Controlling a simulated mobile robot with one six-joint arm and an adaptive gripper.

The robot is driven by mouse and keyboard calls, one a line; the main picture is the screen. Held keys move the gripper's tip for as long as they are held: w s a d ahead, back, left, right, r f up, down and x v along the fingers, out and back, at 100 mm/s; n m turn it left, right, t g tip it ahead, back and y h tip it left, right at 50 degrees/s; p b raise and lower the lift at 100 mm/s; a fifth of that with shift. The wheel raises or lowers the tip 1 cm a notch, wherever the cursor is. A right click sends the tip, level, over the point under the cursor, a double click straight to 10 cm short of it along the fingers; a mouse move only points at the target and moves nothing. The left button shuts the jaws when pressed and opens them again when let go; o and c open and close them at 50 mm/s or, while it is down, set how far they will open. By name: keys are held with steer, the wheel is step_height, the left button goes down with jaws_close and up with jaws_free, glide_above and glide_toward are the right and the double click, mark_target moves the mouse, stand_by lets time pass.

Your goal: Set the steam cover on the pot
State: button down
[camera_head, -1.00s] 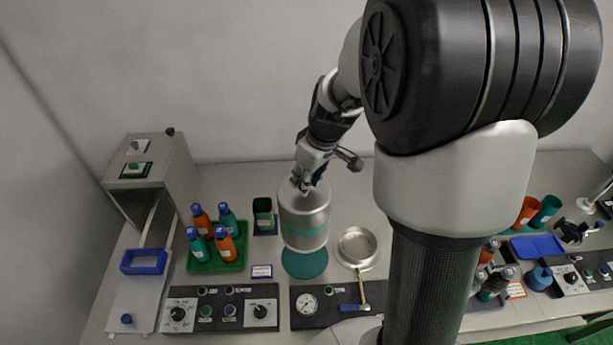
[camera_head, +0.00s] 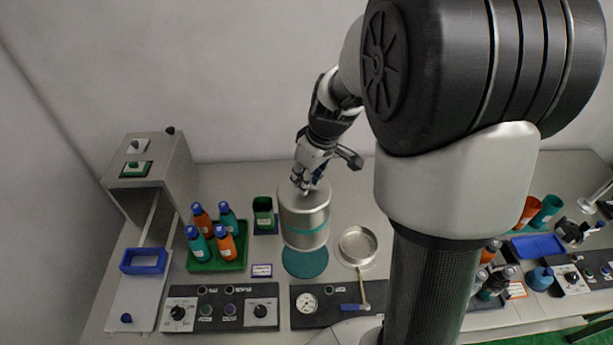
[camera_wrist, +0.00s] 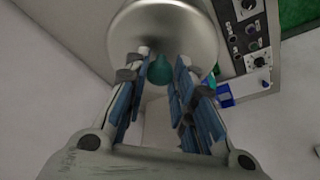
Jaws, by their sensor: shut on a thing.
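The steam cover (camera_head: 304,215) is a silver cylinder with a teal band, upright in the head view. It is over the back part of a round teal mat (camera_head: 305,265) and looks raised a little above it. My gripper (camera_head: 303,183) is at the cover's top. In the wrist view, my gripper (camera_wrist: 160,82) is shut on the cover's teal knob (camera_wrist: 160,70), with the shiny cover top (camera_wrist: 165,30) beyond it. The pot (camera_head: 357,243) looks to be the shallow round metal pan to the right of the cover, open at the top and empty.
A brass pipe with a blue handle (camera_head: 354,307) is in front of the pot. A control panel with a gauge (camera_head: 307,304) runs along the front. A green tray (camera_head: 232,262) of several bottles and a dark green cup (camera_head: 263,212) stand left of the cover.

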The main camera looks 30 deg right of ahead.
step_height(320, 180, down, 16)
steer(key=b, duration=1.4)
stand_by(2.1)
steer(key=shift+r, duration=0.15)
steer(key=c, duration=1.3)
jaws_free()
steer(key=shift+o, duration=0.7)
steer(key=o, duration=0.4)
steer(key=shift+c, duration=0.2)
step_height(320, 180, up, 6)
steer(key=p, duration=0.3)
steer(key=shift+p, duration=0.4)
